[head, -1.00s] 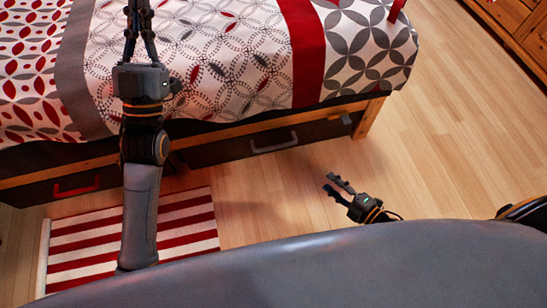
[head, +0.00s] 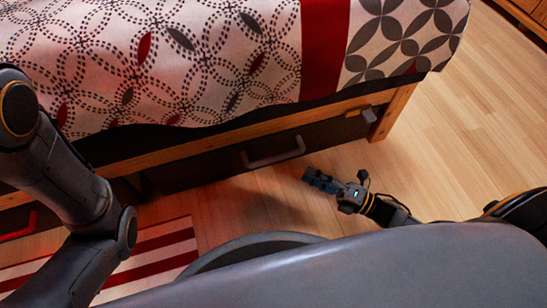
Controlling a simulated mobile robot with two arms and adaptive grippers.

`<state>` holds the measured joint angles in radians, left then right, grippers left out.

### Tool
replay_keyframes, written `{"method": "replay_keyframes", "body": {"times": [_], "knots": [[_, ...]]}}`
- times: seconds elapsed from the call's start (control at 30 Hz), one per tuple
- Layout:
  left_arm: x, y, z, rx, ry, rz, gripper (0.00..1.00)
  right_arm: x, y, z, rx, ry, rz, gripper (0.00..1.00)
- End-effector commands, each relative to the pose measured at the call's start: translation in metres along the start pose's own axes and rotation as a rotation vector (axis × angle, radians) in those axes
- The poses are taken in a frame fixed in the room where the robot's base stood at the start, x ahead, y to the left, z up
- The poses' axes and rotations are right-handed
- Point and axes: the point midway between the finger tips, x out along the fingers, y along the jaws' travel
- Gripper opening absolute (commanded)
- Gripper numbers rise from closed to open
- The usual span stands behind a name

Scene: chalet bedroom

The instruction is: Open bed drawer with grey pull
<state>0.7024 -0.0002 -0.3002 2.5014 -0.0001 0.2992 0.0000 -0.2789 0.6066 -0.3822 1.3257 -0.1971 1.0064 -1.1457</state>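The grey pull (head: 273,155) is a bar handle on the dark front of a bed drawer (head: 210,172), below the wooden bed rail. The drawer front looks flush under the bed. My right gripper (head: 309,177) is low over the floor, just right of and nearer than the grey pull, pointing left toward it. A small gap shows between its fingertips and the pull. Its fingers overlap in this view, so their opening is unclear, and I see nothing held. My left arm (head: 75,180) crosses the left side, and its gripper is out of view.
A red pull (head: 18,229) belongs to another drawer at the far left. A red-and-white striped rug (head: 160,255) lies at lower left. The patterned bedspread (head: 200,60) overhangs the bed rail (head: 250,128). A bed leg (head: 392,112) stands right. Wooden floor right is clear.

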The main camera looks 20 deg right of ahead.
Motion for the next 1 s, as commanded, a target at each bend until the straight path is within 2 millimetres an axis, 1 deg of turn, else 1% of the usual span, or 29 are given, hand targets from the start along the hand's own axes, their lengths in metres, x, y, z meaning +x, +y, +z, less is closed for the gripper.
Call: {"method": "replay_keyframes", "body": {"times": [0.03, 0.3, 0.4, 0.5, 0.6, 0.7, 1.0], "knots": [[-0.006, 0.001, -0.002, 0.000, -0.001, 0.000, 0.00, 0.011, -0.002, -0.001, -0.001, 0.001, 0.006, 0.39], [-0.029, 0.006, -0.009, 0.000, -0.002, 0.000, 0.00, 0.068, -0.003, -0.001, -0.001, 0.001, 0.004, 0.39], [-0.036, 0.007, -0.012, 0.000, -0.002, 0.000, 0.00, 0.087, -0.003, -0.001, 0.000, 0.000, 0.003, 0.39], [-0.042, 0.009, -0.014, 0.000, -0.002, 0.000, 0.00, 0.102, -0.003, -0.001, 0.001, 0.001, 0.003, 0.39], [-0.045, 0.009, -0.015, 0.000, -0.001, 0.000, 0.00, 0.112, -0.002, 0.000, 0.001, 0.000, 0.002, 0.39], [-0.046, 0.010, -0.016, 0.000, -0.001, 0.000, 0.00, 0.117, -0.001, 0.000, 0.002, -0.001, 0.000, 0.39], [-0.046, 0.010, -0.015, 0.000, -0.001, 0.000, 0.00, 0.118, 0.000, 0.000, 0.002, -0.001, -0.001, 0.39]]}}
